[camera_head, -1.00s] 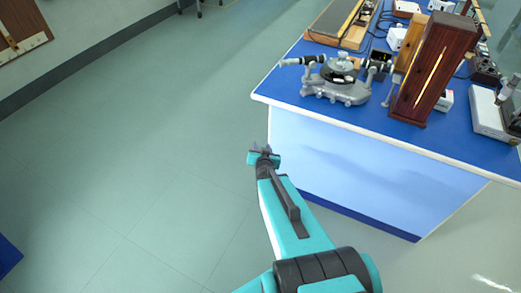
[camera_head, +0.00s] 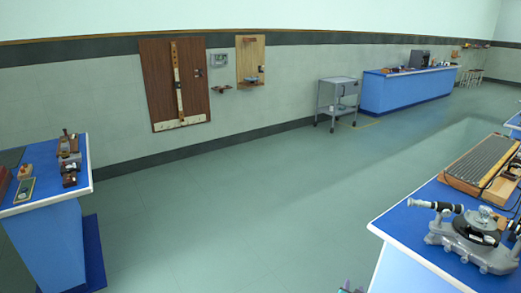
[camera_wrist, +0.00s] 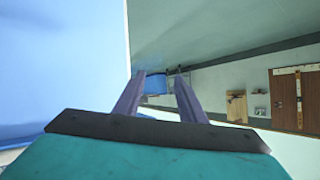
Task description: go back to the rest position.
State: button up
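My gripper (camera_wrist: 159,76) shows in the wrist view with its two purple-grey fingers apart and nothing held between them. In the head view only the tips of my gripper (camera_head: 350,288) show at the bottom edge, left of the right-hand bench; the rest of my arm is out of that picture. In the wrist view the large pale-blue side of a bench (camera_wrist: 60,60) fills the left, close to my gripper. I cannot tell the exact gap between them.
The right-hand blue bench (camera_head: 410,222) carries a spectrometer (camera_head: 470,235) near its edge. Another bench (camera_head: 45,235) stands at the left with small instruments. A grey cart (camera_head: 338,97) and a far bench (camera_head: 410,92) stand along the wall. The floor (camera_head: 230,215) between is clear.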

jog(key=s+a+f+n+g+y, duration=0.25)
jog(key=a+f, duration=0.35)
jog(key=a, duration=0.3)
jog(key=s+a+f+n+g+y, duration=0.2)
jog(key=s+a+f+n+y, duration=0.15)
jog(key=a+f, duration=0.5)
jog(key=s+a+f+n+g, duration=0.1)
jog(key=s+a+f+g, duration=0.15)
jog(key=s, duration=0.35)
jog(key=s+a+f+g, duration=0.2)
jog(key=s+a, duration=0.2)
jog(key=s, duration=0.1)
jog(key=s+d+r+g, duration=0.1)
jog(key=s+g, duration=0.7)
jog(key=s, duration=1.1)
jog(key=shift+s+d+r+n+h, duration=0.15)
jog(key=shift+d+n+h, duration=0.15)
jog(key=shift+d+h, duration=0.15)
jog(key=shift+c, duration=0.7)
